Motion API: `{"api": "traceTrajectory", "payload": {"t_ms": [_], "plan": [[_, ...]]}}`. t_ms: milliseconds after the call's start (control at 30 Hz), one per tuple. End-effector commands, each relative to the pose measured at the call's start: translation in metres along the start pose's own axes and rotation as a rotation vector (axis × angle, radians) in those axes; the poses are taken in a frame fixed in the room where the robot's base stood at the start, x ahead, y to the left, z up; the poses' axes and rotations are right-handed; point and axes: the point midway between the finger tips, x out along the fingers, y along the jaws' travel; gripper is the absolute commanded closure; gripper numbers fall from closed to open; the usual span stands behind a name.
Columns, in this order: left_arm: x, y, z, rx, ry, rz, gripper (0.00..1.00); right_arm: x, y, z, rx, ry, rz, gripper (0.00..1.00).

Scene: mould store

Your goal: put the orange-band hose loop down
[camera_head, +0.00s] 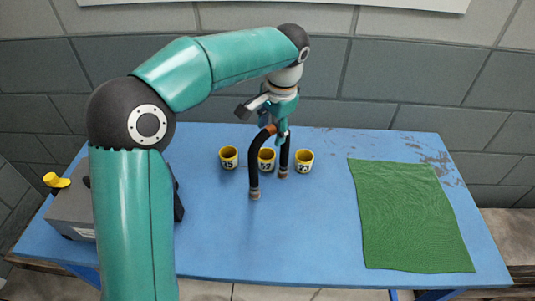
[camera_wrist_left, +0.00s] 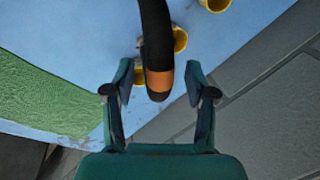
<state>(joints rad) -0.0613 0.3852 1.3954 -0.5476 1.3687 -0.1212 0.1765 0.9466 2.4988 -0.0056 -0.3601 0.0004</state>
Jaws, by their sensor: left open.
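The orange-band hose loop (camera_head: 254,172) is a black hose bent into an arch, with an orange band near its top and a metal fitting at each end. Its ends point down at the blue table (camera_head: 310,235); I cannot tell for certain whether both touch it. My left gripper (camera_head: 281,126) is at the top of the arch, beside the orange band. In the left wrist view the fingers (camera_wrist_left: 159,84) are apart, with the hose (camera_wrist_left: 157,40) and its band between them and gaps on both sides. My right gripper is not in view.
Yellow numbered cups stand behind and beside the hose: a left one (camera_head: 228,158), a middle one (camera_head: 266,160) partly hidden, and a right one (camera_head: 305,161). A green cloth (camera_head: 410,215) lies at right. A grey box (camera_head: 70,213) stands at left. The front middle is clear.

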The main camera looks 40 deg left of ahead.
Motion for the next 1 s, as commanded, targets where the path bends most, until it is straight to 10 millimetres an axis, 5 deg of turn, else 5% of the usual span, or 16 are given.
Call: {"api": "traceTrajectory", "payload": {"t_ms": [333,667,1000], "plan": [[0.0085,0.0001,-0.0001,0.000,0.001,0.000,0.46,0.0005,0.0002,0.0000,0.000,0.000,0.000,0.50],[0.0083,0.0001,0.0000,0.000,0.001,0.000,1.00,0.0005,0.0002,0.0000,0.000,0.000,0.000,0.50],[0.0076,-0.0004,0.0003,-0.001,0.002,-0.001,1.00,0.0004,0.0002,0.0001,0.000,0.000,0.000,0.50]]}}
